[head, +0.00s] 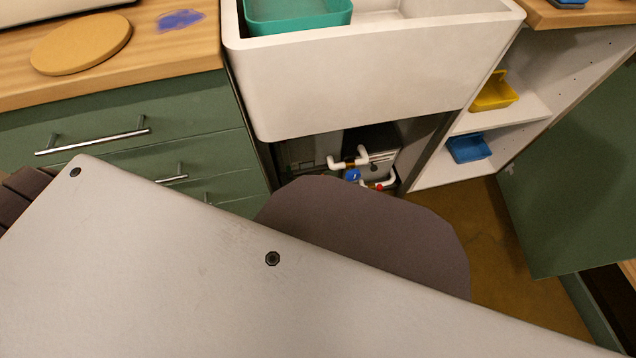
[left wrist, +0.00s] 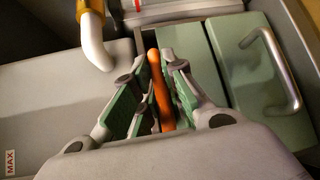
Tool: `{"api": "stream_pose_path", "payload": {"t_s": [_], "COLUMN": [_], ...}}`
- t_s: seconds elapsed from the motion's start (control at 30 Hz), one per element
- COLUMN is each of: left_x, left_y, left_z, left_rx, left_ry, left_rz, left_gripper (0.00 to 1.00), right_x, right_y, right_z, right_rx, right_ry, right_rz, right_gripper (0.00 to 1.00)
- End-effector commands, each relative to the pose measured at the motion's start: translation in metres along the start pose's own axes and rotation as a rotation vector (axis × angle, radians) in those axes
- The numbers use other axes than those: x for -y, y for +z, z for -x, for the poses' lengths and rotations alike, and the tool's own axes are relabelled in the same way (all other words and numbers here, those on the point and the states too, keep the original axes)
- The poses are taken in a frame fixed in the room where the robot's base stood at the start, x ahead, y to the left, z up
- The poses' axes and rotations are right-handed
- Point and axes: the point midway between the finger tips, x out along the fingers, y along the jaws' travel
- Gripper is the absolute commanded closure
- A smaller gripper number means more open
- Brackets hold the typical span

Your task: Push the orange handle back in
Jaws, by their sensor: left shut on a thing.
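The orange handle (left wrist: 157,75) is a slim upright bar in the left wrist view. My left gripper (left wrist: 160,68) is shut on the orange handle, with its green-padded fingers on both sides of it. The handle's lower end is between the finger pads and partly hidden. I cannot tell what it is fixed to. Neither gripper shows in the head view, and my right gripper is in no view.
A white pipe (left wrist: 93,38) stands left of the fingers. A metal bar handle (left wrist: 277,72) on a green panel (left wrist: 258,85) is to the right. In the head view, white pipes (head: 345,162) lie under the sink (head: 350,85). An open-fronted shelf (head: 515,115) stands right of it.

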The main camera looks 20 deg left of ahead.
Motion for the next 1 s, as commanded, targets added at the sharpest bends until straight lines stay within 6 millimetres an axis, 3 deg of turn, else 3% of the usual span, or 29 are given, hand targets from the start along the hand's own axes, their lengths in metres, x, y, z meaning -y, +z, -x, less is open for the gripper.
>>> {"api": "stream_pose_path", "payload": {"t_s": [0.2, 0.23, 0.37, 1.0], "left_x": [-0.0003, -0.0004, -0.0015, -0.0038], "left_y": [-0.0057, -0.0059, -0.0060, -0.0059], "left_z": [-0.0024, -0.0025, -0.0029, -0.0023], "left_rx": [-0.007, -0.007, -0.007, -0.008], "left_ry": [-0.003, -0.003, 0.000, 0.003], "left_rz": [-0.004, -0.004, -0.003, -0.002], "left_gripper": [1.00, 0.83, 0.67, 0.66], "right_x": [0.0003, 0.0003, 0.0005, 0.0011], "right_y": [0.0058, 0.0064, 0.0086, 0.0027], "right_z": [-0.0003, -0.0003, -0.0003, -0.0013], "right_rx": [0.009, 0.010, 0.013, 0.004], "right_ry": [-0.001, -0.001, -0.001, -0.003], "right_rz": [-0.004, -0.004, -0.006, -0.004], "right_gripper": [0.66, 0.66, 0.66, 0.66]}}
